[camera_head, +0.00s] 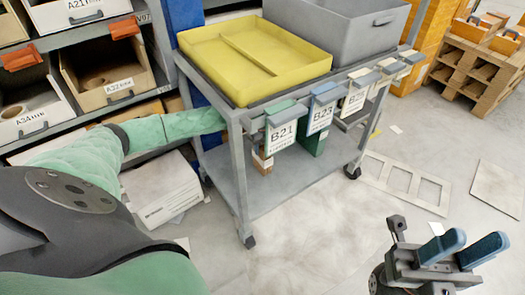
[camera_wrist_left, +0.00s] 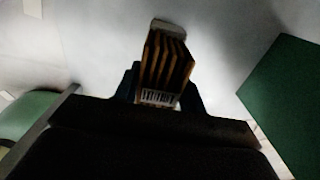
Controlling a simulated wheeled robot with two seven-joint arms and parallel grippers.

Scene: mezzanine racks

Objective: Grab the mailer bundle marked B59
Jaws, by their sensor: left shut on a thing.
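In the left wrist view, my left gripper (camera_wrist_left: 160,98) is shut on a bundle (camera_wrist_left: 168,62) with brown, slatted edges and a barcode label at its near end. No B59 marking can be read on it. In the head view my green left arm reaches to the cart's left post, and its gripper is hidden there. Tags B21 (camera_head: 283,134) and B23 (camera_head: 320,115) hang on the cart's front rail. A small brown piece (camera_head: 262,161) shows below B21; I cannot tell if it is the held bundle. My right gripper (camera_head: 450,250) is open and empty at the lower right.
The grey cart (camera_head: 290,185) carries a yellow tray (camera_head: 215,62) and a grey bin (camera_head: 335,28). Shelves with bins (camera_head: 105,78) stand at left. A white box (camera_head: 165,195) is beside the cart. A pallet frame (camera_head: 405,182) lies on the floor; the front floor is clear.

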